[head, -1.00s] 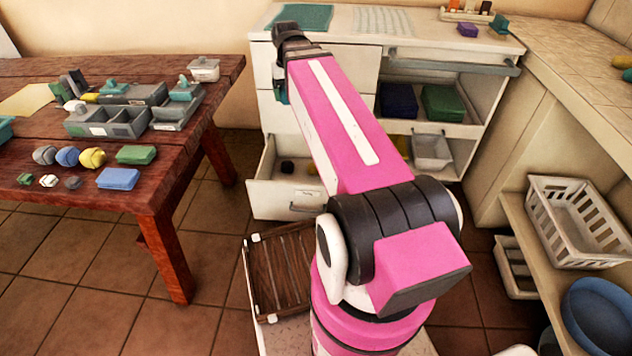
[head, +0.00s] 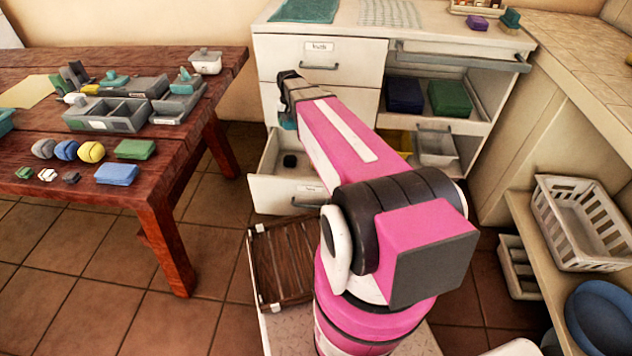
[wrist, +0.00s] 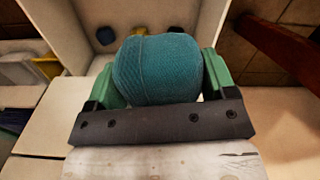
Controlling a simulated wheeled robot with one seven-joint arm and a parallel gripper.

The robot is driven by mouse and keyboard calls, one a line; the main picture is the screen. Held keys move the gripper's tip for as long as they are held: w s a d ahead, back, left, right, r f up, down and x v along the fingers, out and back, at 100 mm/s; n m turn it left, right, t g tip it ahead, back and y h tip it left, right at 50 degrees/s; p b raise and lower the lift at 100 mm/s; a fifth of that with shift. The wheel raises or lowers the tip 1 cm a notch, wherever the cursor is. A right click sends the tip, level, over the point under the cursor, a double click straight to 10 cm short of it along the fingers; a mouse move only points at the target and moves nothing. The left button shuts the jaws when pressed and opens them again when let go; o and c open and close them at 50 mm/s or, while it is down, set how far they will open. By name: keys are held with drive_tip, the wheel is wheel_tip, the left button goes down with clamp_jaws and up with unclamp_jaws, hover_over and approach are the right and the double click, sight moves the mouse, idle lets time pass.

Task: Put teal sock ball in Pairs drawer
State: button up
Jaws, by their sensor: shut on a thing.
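The teal sock ball (wrist: 158,70) fills the middle of the wrist view, held between the green fingers of my gripper (wrist: 160,78). In the head view my gripper (head: 284,122) is over the back of the open lower drawer (head: 285,190), and my arm hides most of the ball. The drawer is pulled out, with a small label on its front that is too small to read. A dark small item (head: 290,161) lies inside it. In the wrist view the drawer's white interior (wrist: 190,14) lies beyond and below the ball.
A closed drawer labelled "Truth" or similar (head: 320,62) is above. The wooden table (head: 160,215) at left holds grey trays and several sock balls. Shelves at right hold folded cloths (head: 450,98).

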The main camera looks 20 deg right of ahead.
drive_tip(key=w+f, duration=0.1)
drive_tip(key=f, duration=1.3)
drive_tip(key=w+f+m, duration=0.1)
drive_tip(key=f, duration=1.3)
drive_tip(key=w+f+m, duration=0.1)
drive_tip(key=f, duration=1.3)
drive_tip(key=shift+w+f, duration=0.1)
drive_tip(key=shift+f, duration=0.1)
drive_tip(key=shift+f, duration=0.1)
drive_tip(key=o, duration=0.9)
drive_tip(key=shift+c, duration=0.2)
wheel_tip(320, 180, up, 12)
drive_tip(key=s+r+n, duration=0.2)
drive_tip(key=s+r, duration=1)
drive_tip(key=r, duration=0.3)
drive_tip(key=s+r+n, duration=0.2)
drive_tip(key=s+r, duration=1)
drive_tip(key=r, duration=0.4)
drive_tip(key=shift+s, duration=0.15)
